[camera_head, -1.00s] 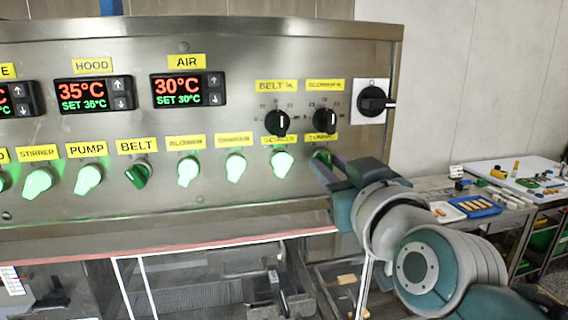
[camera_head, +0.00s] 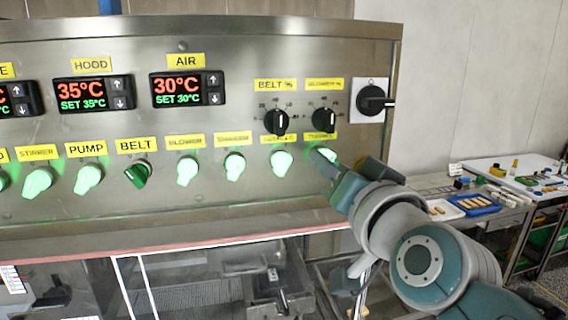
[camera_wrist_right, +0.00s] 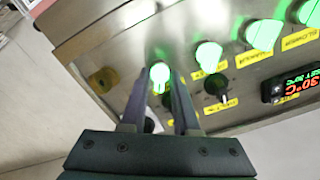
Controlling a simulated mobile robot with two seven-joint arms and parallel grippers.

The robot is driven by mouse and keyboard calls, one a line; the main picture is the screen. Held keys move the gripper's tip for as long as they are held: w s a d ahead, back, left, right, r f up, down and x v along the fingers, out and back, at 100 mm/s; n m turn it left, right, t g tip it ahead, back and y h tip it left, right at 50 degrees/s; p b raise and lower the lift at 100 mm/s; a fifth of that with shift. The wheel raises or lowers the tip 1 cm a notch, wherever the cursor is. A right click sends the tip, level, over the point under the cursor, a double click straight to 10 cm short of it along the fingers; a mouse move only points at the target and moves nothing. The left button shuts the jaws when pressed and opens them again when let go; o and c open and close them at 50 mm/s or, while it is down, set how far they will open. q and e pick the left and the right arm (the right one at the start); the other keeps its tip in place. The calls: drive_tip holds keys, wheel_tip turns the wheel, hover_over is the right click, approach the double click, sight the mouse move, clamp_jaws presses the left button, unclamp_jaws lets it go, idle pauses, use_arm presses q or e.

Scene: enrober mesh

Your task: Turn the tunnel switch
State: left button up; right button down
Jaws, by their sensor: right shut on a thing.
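The tunnel switch (camera_head: 324,154) is the rightmost knob of the lower row on the steel panel, under a partly covered yellow label (camera_head: 320,135). It glows bright green. My right gripper (camera_head: 332,168) reaches it from the lower right and hides part of it. In the right wrist view the lit tunnel switch (camera_wrist_right: 159,74) sits between the two fingers of the right gripper (camera_wrist_right: 160,88), which are shut on it. My left gripper is not in view.
The lit scraper-side neighbour knob (camera_head: 281,162) is close on the left. Two black dials, the belt % dial (camera_head: 276,121) and the blower % dial (camera_head: 324,119), sit above. A black rotary switch (camera_head: 372,100) is at upper right. The belt knob (camera_head: 138,173) is dark green.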

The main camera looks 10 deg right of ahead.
idle(0.4)
drive_tip(key=c, duration=0.9)
unclamp_jaws()
drive_tip(key=s+p, duration=0.2)
drive_tip(key=s, duration=0.3)
drive_tip(key=s+p, duration=0.2)
drive_tip(key=s, duration=0.3)
drive_tip(key=shift+d+p, duration=0.2)
drive_tip(key=shift+p, duration=0.1)
